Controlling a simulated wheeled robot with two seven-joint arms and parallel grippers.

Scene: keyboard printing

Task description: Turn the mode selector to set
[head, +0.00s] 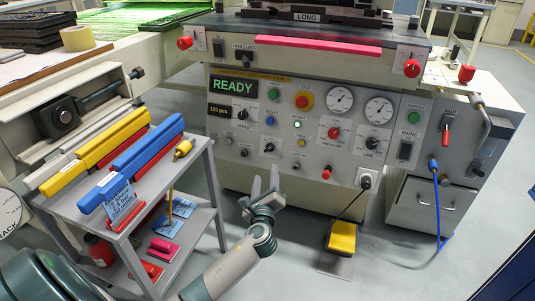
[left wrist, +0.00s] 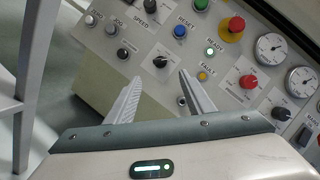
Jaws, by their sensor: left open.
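The grey control panel (head: 225,165) carries several knobs, buttons and gauges. A black rotary knob on a white plate (head: 269,147) sits low on its left half; it looks like the mode selector, but its label is too small to read. In the left wrist view this black knob (left wrist: 160,62) appears just beyond and between my fingertips. My left gripper (head: 265,179) is open and empty, in front of the panel and below the knob in the head view. Its two fingers also show in the left wrist view (left wrist: 160,78), apart from the knob. My right gripper is out of view.
A speed knob (left wrist: 150,7), a blue button (left wrist: 180,31) and a red knob (head: 334,132) are close by on the panel. A grey cart (head: 190,215) with coloured bars stands left. A yellow foot pedal (head: 342,237) with a black cable is on the floor right.

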